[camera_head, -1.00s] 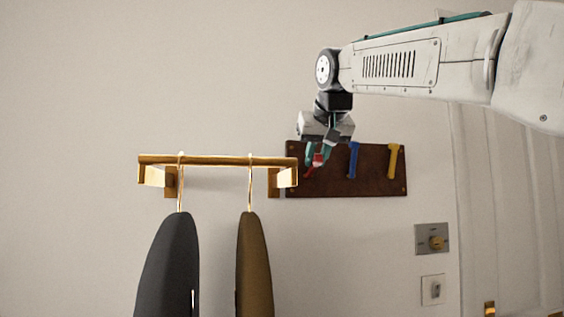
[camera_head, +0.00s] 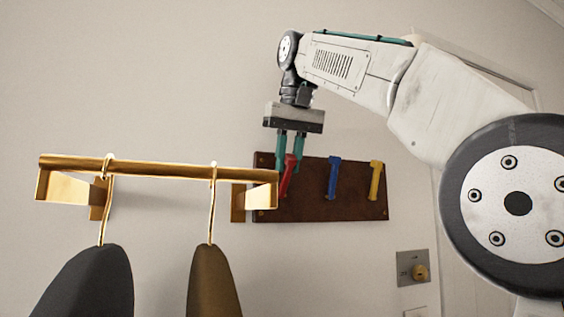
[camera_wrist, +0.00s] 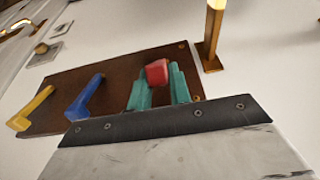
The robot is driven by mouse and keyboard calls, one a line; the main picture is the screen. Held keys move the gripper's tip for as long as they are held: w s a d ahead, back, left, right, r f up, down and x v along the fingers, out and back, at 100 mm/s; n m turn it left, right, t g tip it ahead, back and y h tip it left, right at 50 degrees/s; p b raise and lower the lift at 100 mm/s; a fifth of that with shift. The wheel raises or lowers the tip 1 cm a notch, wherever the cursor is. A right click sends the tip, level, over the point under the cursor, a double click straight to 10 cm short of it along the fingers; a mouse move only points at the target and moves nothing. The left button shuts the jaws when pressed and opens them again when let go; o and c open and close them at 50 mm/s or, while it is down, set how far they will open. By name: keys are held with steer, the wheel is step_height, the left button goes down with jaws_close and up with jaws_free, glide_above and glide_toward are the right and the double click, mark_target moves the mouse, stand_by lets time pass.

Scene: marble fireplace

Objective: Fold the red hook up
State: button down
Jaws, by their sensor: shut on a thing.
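The red hook (camera_head: 288,176) is at the left end of a dark brown wall board (camera_head: 310,208), next to a blue hook (camera_head: 332,178) and a yellow hook (camera_head: 376,181). My gripper (camera_head: 289,160) reaches down from above, with its teal fingers on either side of the red hook, shut on it. In the wrist view, the red hook (camera_wrist: 157,72) shows as a short block between the fingertips (camera_wrist: 160,88). The rest of it is hidden by the fingers, and its exact tilt is hard to tell.
A brass rail (camera_head: 150,168) with two hangers, one dark grey (camera_head: 92,280) and one brown (camera_head: 212,280), stands out from the wall left of the board and close to the red hook. A metal switch plate (camera_head: 411,266) is below right. The wall above is clear.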

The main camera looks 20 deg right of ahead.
steer(key=shift+s+d, duration=0.1)
steer(key=c, duration=1.6)
jaws_free()
steer(key=shift+c, duration=0.2)
steer(key=o, duration=0.4)
steer(key=shift+s+d+r, duration=0.1)
steer(key=shift+d, duration=0.05)
steer(key=shift+c, duration=0.2)
steer(key=shift+a, duration=0.25)
steer(key=shift+v, duration=1.25)
steer(key=shift+s+r, duration=0.1)
steer(key=shift+r, duration=0.15)
steer(key=s, duration=1.1)
steer(key=shift+s, duration=0.4)
